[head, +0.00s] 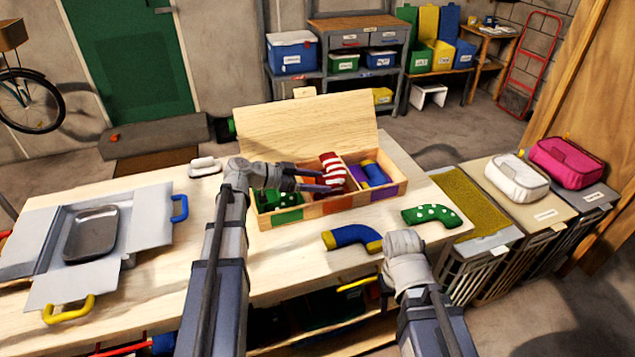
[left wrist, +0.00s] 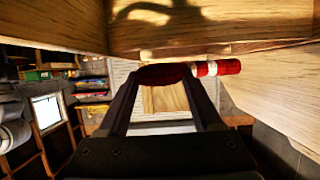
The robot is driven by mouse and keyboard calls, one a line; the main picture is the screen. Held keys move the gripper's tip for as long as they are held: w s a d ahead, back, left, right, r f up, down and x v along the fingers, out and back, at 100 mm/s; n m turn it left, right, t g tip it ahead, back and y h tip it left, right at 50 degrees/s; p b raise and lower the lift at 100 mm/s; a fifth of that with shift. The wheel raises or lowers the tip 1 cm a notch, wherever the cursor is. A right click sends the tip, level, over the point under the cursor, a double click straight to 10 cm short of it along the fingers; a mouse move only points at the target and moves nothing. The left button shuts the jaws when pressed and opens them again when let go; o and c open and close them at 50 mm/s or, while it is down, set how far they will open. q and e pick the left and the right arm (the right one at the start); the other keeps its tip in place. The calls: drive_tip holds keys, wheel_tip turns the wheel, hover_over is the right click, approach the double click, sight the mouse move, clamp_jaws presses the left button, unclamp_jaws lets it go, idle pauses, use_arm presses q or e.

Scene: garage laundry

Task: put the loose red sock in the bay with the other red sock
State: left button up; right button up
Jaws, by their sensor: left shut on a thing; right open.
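A red and white striped sock (head: 332,167) is held by my left gripper (head: 322,187), over the middle bay of the open wooden box (head: 318,208). In the left wrist view my left gripper (left wrist: 164,78) is shut on the sock, whose red and white end (left wrist: 217,68) sticks out to the right. Some red shows low in the middle bay behind the fingers, but I cannot make out a second red sock clearly. My right arm's wrist shows at the table's front edge; its fingers are hidden.
The box's left bay holds green dotted socks (head: 272,198); its right bay holds blue and yellow socks (head: 373,173). A blue and yellow sock (head: 352,237) and a green dotted sock (head: 432,214) lie on the table in front. A metal tray (head: 92,234) stands left.

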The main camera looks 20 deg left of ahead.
use_arm(q)
drive_tip(key=shift+f+b, duration=0.35)
drive_tip(key=shift+f, duration=0.15)
drive_tip(key=o, duration=1.3)
drive_tip(key=shift+o, duration=0.2)
drive_tip(key=shift+r, duration=0.1)
drive_tip(key=shift+r, duration=0.1)
drive_tip(key=shift+r+p, duration=0.35)
drive_tip(key=shift+p, duration=0.2)
drive_tip(key=shift+r+p, duration=0.5)
drive_tip(key=p+v, duration=0.4)
drive_tip(key=v, duration=0.7)
drive_tip(key=shift+s+a+f, duration=0.25)
drive_tip(key=shift+s+a, duration=0.05)
drive_tip(key=shift+a, duration=0.05)
